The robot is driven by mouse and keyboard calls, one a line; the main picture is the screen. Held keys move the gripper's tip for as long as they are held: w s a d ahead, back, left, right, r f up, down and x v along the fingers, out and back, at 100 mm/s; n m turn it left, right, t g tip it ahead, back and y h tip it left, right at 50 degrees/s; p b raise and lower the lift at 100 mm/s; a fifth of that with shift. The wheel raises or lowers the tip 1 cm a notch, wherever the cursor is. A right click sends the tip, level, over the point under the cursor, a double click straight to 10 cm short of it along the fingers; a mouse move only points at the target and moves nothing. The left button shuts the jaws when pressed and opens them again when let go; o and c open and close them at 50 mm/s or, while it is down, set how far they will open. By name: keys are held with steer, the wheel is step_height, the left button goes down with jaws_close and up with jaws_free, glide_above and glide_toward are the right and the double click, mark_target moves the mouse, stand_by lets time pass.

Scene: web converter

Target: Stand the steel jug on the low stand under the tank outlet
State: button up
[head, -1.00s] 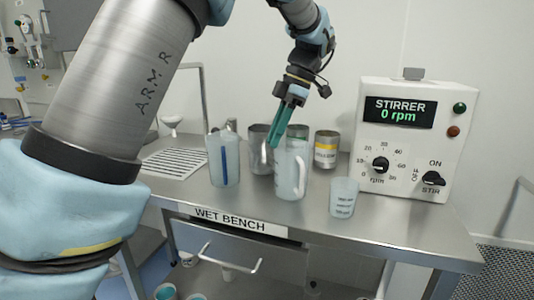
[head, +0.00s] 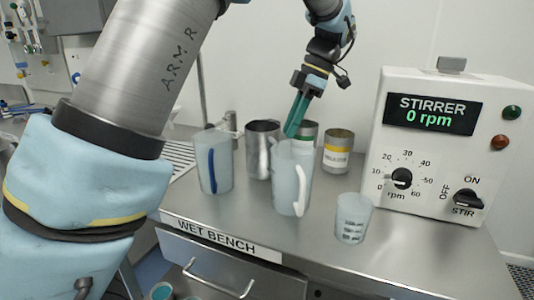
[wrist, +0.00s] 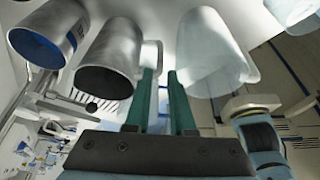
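The steel jug (head: 262,152) stands upright on the wet bench, behind and between two translucent plastic jugs. It also shows in the wrist view (wrist: 108,60), left of the fingers, with a handle-like loop near the fingertips. My gripper (head: 291,132) points down just right of the steel jug, behind the front plastic jug (head: 290,165), which partly hides its tips. In the wrist view my two green fingers (wrist: 161,75) are apart, with no clear grip on anything. I cannot make out the low stand or the tank outlet.
A blue-striped plastic jug (head: 213,165) stands left, a small beaker (head: 353,220) at front right. The stirrer box (head: 440,145) fills the right. The bench front (head: 250,222) is clear.

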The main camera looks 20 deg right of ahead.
mark_target(265, 153)
steer(key=p+x, duration=0.1)
steer(key=x, duration=0.8)
steer(key=shift+a+f, duration=0.15)
steer(key=shift+f, duration=0.1)
jaws_close()
stand_by(1.1)
